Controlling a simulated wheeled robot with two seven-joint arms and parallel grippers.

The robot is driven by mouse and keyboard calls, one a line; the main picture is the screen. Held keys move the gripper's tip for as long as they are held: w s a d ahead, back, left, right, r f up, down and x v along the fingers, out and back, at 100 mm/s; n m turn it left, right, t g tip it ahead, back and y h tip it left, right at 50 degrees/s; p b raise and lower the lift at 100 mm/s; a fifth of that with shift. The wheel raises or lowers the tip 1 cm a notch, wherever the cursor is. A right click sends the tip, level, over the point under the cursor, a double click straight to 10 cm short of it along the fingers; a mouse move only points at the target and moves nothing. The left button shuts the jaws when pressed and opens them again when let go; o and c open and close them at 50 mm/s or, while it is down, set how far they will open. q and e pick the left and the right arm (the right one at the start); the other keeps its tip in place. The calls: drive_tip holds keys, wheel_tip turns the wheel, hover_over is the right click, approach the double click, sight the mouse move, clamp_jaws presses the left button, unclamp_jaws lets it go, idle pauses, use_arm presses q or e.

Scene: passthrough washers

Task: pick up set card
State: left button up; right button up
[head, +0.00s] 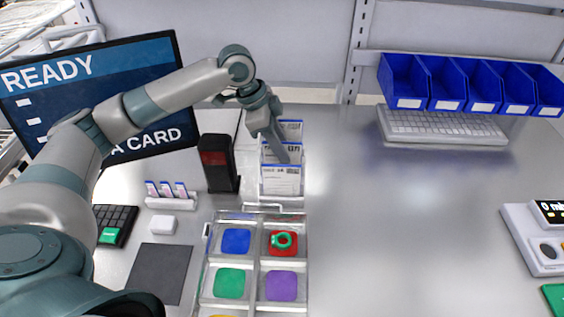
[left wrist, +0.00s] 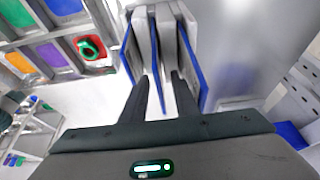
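Several set cards (head: 281,179) with blue top edges stand upright in a clear rack behind the sorting tray. My left gripper (head: 279,158) is down at the cards from above. In the left wrist view, my left gripper (left wrist: 160,92) has its two fingers apart, with a blue-edged card (left wrist: 156,62) in the gap between them. Other blue-edged cards stand on both outer sides of the fingers. I cannot see finger contact with the middle card. My right gripper is in neither view.
A clear tray (head: 254,262) with coloured compartments stands in front; a green ring (head: 283,240) lies in its red one. A dark scanner-like stand (head: 218,163) is close left of the cards. A monitor (head: 100,95) reads READY.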

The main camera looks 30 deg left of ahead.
use_arm(q)
clamp_jaws()
drive_tip(key=shift+r, duration=0.15)
drive_tip(key=shift+r+b, duration=0.35)
drive_tip(key=shift+r, duration=0.3)
wheel_tip(320, 180, up, 7)
drive_tip(key=shift+r+b, duration=0.2)
drive_tip(key=shift+b, duration=0.8)
drive_tip(key=shift+r, duration=0.55)
